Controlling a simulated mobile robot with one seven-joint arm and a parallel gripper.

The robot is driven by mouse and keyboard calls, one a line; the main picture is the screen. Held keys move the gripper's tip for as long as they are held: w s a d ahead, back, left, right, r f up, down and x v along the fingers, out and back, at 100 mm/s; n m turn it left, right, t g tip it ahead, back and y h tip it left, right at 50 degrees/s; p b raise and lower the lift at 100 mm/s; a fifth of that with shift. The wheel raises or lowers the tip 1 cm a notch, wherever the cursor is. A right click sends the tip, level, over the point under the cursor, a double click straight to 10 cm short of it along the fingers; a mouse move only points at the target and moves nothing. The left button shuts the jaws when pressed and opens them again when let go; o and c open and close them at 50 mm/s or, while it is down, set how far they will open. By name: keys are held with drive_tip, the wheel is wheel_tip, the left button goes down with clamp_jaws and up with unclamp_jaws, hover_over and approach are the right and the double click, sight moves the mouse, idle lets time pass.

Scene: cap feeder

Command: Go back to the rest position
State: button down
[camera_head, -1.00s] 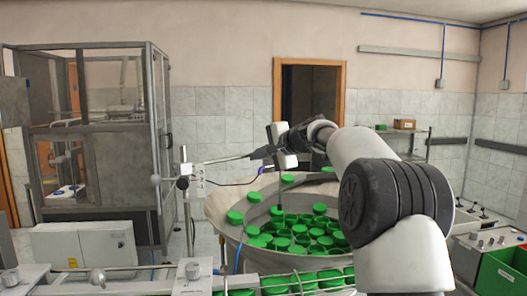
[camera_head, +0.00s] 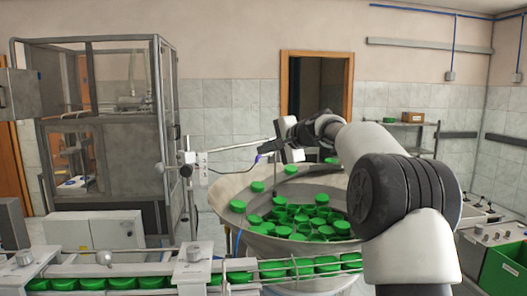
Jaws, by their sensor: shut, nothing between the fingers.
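My arm comes in from the lower right and reaches over toward the round metal feeder bowl (camera_head: 225,188). My forearm hides the bowl's right side.
A conveyor (camera_head: 150,270) with green caps and a metal rail runs along the front. A thin stand with a sensor (camera_head: 188,160) rises left of the bowl. A glazed machine cabinet (camera_head: 110,130) stands at the left, a green crate (camera_head: 505,270) at the lower right.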

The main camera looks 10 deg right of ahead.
drive_tip(key=w+d+b+v, duration=0.1)
drive_tip(key=b+v, duration=0.1)
drive_tip(key=v, duration=0.7)
drive_tip(key=s+a+f+n+g+h, duration=0.1)
drive_tip(key=s+a+f+n, duration=0.15)
drive_tip(key=s, duration=0.55)
drive_tip(key=s+a+f+n+g+h, duration=0.2)
drive_tip(key=s+a+n, duration=0.1)
drive_tip(key=s, duration=0.6)
drive_tip(key=s+a+f+n+g+h, duration=0.1)
drive_tip(key=s+a+f+n, duration=0.15)
drive_tip(key=s, duration=0.55)
drive_tip(key=s+d+f+n+g+h, duration=0.1)
drive_tip(key=s+d+f+n, duration=0.1)
drive_tip(key=s+f, duration=0.6)
drive_tip(key=s+d+f+n+g+h, duration=0.1)
drive_tip(key=s+d+f+n, duration=0.1)
drive_tip(key=s+f, duration=0.6)
drive_tip(key=s+d, duration=0.1)
drive_tip(key=s, duration=0.4)
drive_tip(key=shift+f+h, duration=0.35)
drive_tip(key=shift+h, duration=0.05)
